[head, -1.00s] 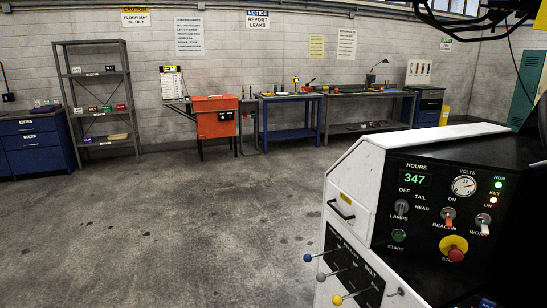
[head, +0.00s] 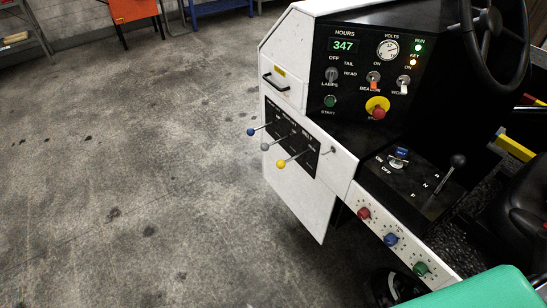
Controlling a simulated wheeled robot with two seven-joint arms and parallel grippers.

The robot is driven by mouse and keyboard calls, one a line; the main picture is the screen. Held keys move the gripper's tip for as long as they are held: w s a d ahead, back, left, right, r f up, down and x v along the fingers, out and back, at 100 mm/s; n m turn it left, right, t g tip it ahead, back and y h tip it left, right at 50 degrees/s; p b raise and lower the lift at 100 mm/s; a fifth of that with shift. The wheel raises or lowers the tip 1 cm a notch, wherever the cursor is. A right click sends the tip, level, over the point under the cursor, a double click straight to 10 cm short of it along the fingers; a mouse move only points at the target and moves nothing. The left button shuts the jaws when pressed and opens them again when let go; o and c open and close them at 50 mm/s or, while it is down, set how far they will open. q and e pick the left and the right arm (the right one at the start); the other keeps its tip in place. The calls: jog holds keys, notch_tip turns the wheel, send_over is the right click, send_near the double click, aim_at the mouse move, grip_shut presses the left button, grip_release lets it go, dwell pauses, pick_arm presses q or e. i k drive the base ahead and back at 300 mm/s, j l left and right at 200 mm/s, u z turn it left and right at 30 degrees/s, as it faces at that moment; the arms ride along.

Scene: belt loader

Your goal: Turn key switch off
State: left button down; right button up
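The key switch (head: 398,157) sits on the black lower console, right of centre in the head view. It has a metal body with a blue tag on top, and ON and OFF labels at its left. It is too small to tell which label it points to. On the upright dash panel (head: 350,92), the green RUN light (head: 417,47) and the orange KEY light (head: 413,62) are lit. The hours display (head: 344,46) reads 347. Neither of my grippers is in view.
A gear lever (head: 451,172) stands right of the key switch, with the steering wheel (head: 468,50) above. Levers with coloured knobs (head: 280,164) stick out at the left. Red, blue and green knobs (head: 391,239) line the lower side panel. Open floor (head: 130,190) lies left.

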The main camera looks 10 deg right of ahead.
aim_at(395, 162)
jog(key=k+z, duration=0.15)
jog(key=z, duration=1.2)
